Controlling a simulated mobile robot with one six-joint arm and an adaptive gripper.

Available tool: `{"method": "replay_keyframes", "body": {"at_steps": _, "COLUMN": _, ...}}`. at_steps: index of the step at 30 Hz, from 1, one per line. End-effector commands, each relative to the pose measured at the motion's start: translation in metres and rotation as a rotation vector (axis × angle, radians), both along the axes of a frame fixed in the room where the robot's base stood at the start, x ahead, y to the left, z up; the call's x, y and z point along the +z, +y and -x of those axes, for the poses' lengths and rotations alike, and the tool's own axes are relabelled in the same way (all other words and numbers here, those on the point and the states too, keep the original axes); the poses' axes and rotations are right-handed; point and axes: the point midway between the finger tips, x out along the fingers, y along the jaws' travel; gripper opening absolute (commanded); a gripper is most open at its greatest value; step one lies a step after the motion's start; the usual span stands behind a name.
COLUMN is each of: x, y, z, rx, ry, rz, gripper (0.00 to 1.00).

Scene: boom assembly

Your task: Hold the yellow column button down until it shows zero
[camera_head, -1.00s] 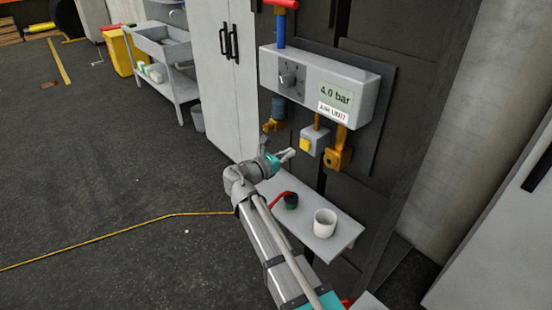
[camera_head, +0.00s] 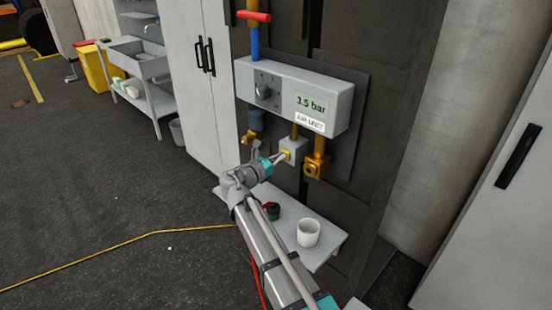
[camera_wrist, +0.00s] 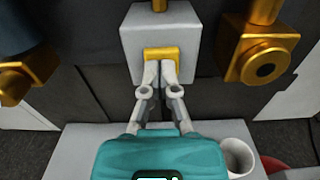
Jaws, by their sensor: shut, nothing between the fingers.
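The yellow button (camera_wrist: 161,53) sits on the front of a small grey box (camera_wrist: 139,30) below the air unit. In the head view the button (camera_head: 286,155) is mostly covered by my fingertips. My gripper (camera_wrist: 160,68) is shut and empty, its fingertips at the lower part of the button and seeming to touch it. It also shows in the head view (camera_head: 282,158). The air unit (camera_head: 340,98) has a display (camera_head: 311,104) that reads 3.5 bar.
Brass fittings flank the button box, one on the right (camera_head: 315,168) and one on the left (camera_head: 254,137). A grey shelf (camera_head: 322,250) below carries a white cup (camera_head: 308,232) and a dark round item (camera_head: 271,210).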

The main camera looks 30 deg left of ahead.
Motion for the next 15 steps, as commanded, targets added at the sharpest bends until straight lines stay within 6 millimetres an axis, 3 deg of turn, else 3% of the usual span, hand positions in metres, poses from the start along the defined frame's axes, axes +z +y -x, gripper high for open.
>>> {"method": "replay_keyframes", "body": {"at_steps": 4, "x": 0.000, "y": -0.004, "z": -0.013, "rx": -0.002, "ry": -0.001, "rz": 0.000, "gripper": 0.00}}
{"method": "replay_keyframes", "body": {"at_steps": 15, "x": 0.001, "y": -0.005, "z": -0.017, "rx": -0.005, "ry": -0.004, "rz": 0.002, "gripper": 0.00}}
